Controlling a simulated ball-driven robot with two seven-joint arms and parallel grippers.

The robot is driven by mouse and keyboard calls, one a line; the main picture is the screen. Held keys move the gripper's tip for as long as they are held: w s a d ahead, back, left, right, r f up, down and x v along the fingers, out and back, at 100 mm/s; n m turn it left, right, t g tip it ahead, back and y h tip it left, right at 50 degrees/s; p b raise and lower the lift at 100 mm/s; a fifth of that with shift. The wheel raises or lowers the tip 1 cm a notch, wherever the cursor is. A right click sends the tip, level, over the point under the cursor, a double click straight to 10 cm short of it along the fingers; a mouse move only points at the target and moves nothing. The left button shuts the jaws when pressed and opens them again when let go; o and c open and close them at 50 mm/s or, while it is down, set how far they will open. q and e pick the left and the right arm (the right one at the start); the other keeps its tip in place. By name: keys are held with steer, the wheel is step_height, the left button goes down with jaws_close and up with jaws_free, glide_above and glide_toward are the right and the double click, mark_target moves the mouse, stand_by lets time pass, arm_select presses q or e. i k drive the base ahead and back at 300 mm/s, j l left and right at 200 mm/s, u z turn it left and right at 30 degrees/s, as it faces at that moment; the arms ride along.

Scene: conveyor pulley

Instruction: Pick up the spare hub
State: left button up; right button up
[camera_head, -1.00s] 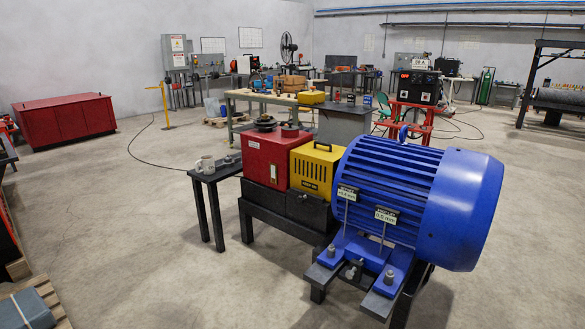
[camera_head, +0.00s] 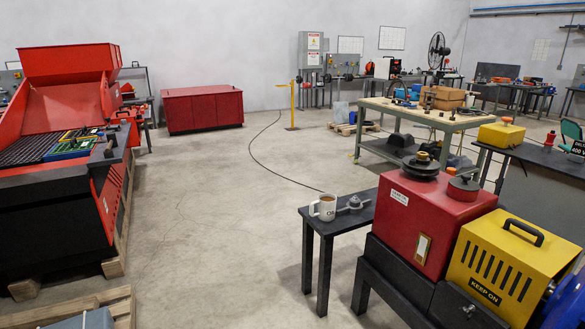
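I cannot tell for sure which part is the spare hub. A dark round pulley-like part with a brass-coloured centre (camera_head: 422,166) sits on top of the red box (camera_head: 431,217). A second, smaller round part, dark with a reddish side (camera_head: 463,188), sits to its right on the same box. A grey metal part with a raised middle (camera_head: 354,204) lies on the small dark side table (camera_head: 338,222), right of a white mug (camera_head: 324,207). Neither of my grippers is in view.
A yellow box with a handle (camera_head: 505,265) stands right of the red box. A large red and black machine (camera_head: 60,180) fills the left side. A red chest (camera_head: 202,109) and a green-framed workbench (camera_head: 430,118) stand farther back. Open concrete floor (camera_head: 210,220) lies between.

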mark_target(352, 207)
steer(key=i+u, duration=0.15)
steer(key=i, duration=1.35)
